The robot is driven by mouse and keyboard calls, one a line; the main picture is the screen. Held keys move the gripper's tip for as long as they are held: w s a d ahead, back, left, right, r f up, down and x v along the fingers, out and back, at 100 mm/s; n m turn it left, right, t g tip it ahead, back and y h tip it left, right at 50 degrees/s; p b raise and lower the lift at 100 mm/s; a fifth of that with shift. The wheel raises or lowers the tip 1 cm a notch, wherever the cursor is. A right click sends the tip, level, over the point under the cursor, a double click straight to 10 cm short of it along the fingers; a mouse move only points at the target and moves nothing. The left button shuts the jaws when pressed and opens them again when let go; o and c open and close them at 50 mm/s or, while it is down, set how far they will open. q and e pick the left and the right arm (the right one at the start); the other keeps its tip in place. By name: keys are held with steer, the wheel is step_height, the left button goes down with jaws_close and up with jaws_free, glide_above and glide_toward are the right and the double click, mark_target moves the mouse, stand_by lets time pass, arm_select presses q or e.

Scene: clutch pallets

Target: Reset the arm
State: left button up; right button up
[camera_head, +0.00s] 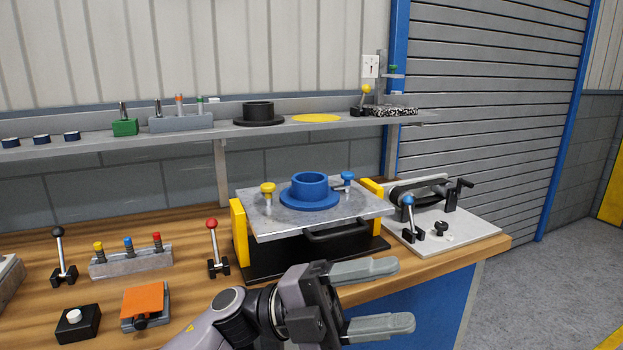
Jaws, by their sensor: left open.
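My left gripper (372,298) is open and empty, low in the middle of the head view. Its two grey fingers point right, in front of the bench's front edge. My left arm comes in from the bottom left. A metal pallet plate (262,226) lies behind the gripper on a black base with yellow side blocks. A blue flanged ring (310,190) sits on the plate, with a yellow knob (267,191) and a blue knob (347,180) beside it. The gripper appears apart from them. My right gripper is not in view.
The wooden bench (190,315) holds a red-knobbed lever (212,240), a black-knobbed lever (59,250), an orange pedal (146,300) and a white-button box (77,322). A crank fixture (440,198) stands right. The shelf (190,137) holds a black flanged ring (258,112). Floor at right is clear.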

arm_select(q)
steer(key=w+a+f+n+t+y+p, duration=0.1)
steer(key=w+a+f+n+t+y, duration=0.2)
steer(key=a+f+n+t+y, duration=0.7)
steer(key=w+a+f+n+t+y+p, duration=0.1)
steer(key=w+a+f+n+t+y, duration=0.3)
steer(key=f+n+t, duration=0.85)
steer(key=s+a+f+n+g+y, duration=0.2)
steer(key=s+a+f+n, duration=0.4)
steer(key=s, duration=0.3)
steer(key=s+a+f+n+g+y, duration=0.3)
steer(key=s+a+f+n+g, duration=0.2)
steer(key=s+a+f, duration=0.2)
step_height(320, 180, down, 3)
steer(key=shift+s+a+r+n+p, duration=0.2)
steer(key=shift+s+a+n+p, duration=0.15)
steer(key=shift+s, duration=0.7)
